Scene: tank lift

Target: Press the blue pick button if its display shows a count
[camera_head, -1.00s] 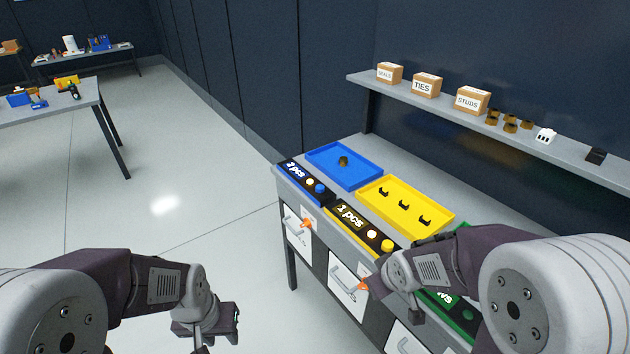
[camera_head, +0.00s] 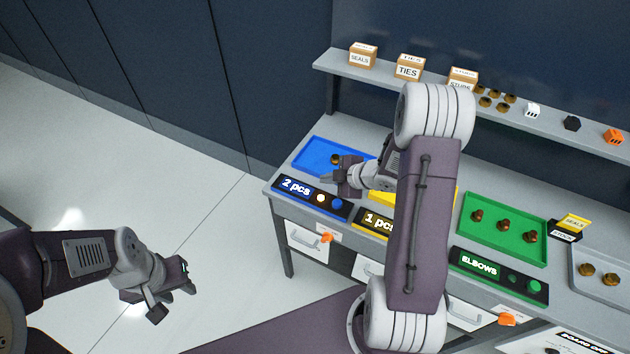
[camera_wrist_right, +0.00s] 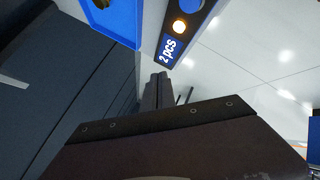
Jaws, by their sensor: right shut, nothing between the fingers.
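The blue pick button (camera_head: 337,204) sits at the right end of a black panel in front of the blue tray (camera_head: 310,160). The panel's display (camera_head: 296,188) reads "2 pcs", and a lamp (camera_head: 320,198) beside the button glows warm yellow. In the right wrist view the blue button (camera_wrist_right: 193,4), lit lamp (camera_wrist_right: 179,27) and display (camera_wrist_right: 170,50) show at the top. My right gripper (camera_head: 328,178) is shut and empty, above the panel near the blue tray, apart from the button. It also shows in the right wrist view (camera_wrist_right: 157,80). My left gripper (camera_head: 172,298) hangs open over the floor at lower left.
My right arm covers much of the yellow tray (camera_head: 448,194) and its panel (camera_head: 378,221). The green tray (camera_head: 467,239) and its "ELBOWS" panel (camera_head: 480,266) lie to the right. A shelf (camera_head: 330,62) with labelled boxes runs behind.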

